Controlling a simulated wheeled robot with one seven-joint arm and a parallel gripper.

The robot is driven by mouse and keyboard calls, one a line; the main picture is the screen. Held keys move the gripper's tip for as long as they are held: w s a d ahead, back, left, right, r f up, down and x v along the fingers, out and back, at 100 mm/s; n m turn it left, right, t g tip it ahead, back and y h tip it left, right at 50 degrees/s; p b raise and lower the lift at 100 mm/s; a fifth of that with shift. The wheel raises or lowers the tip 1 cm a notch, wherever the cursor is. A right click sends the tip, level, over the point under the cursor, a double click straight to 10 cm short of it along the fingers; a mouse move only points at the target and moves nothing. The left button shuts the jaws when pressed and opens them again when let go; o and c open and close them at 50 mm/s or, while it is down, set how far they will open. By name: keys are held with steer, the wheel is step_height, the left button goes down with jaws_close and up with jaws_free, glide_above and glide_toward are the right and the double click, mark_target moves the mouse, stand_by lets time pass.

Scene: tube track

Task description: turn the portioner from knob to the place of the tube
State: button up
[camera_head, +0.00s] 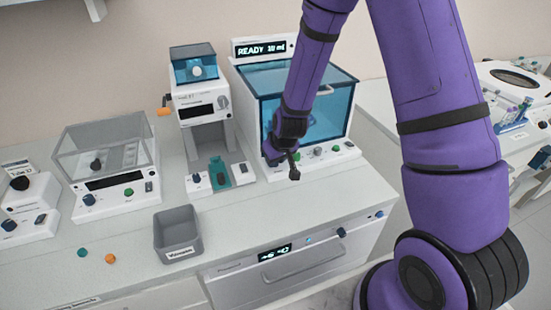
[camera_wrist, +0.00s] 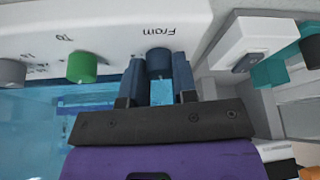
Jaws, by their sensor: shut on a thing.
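The portioner is the white machine with a clear blue hood (camera_head: 335,98) and a display reading "READY 10 ml" (camera_head: 263,47). My gripper (camera_head: 284,158) is at the left end of its front panel. In the wrist view my gripper (camera_wrist: 158,82) is shut on the dark blue from knob (camera_wrist: 158,58), one finger on each side. The label "From" shows upside down beside it. A green knob (camera_wrist: 82,66), labelled "To", and a grey knob (camera_wrist: 12,72) sit farther along the panel. The knob's pointer is hidden. I cannot make out the task's tube.
Left of the portioner stands a white machine with an orange handle (camera_head: 163,106) and a teal block (camera_head: 219,172) at its base. A clear-lidded machine (camera_head: 106,150) and a grey bin (camera_head: 178,233) are farther left.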

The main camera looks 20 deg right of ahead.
steer(key=shift+m+h, duration=0.3)
steer(key=shift+m, duration=0.2)
steer(key=o, duration=0.9)
steer(key=v, duration=1)
steer(key=shift+s+r, duration=0.2)
steer(key=shift+r, duration=0.15)
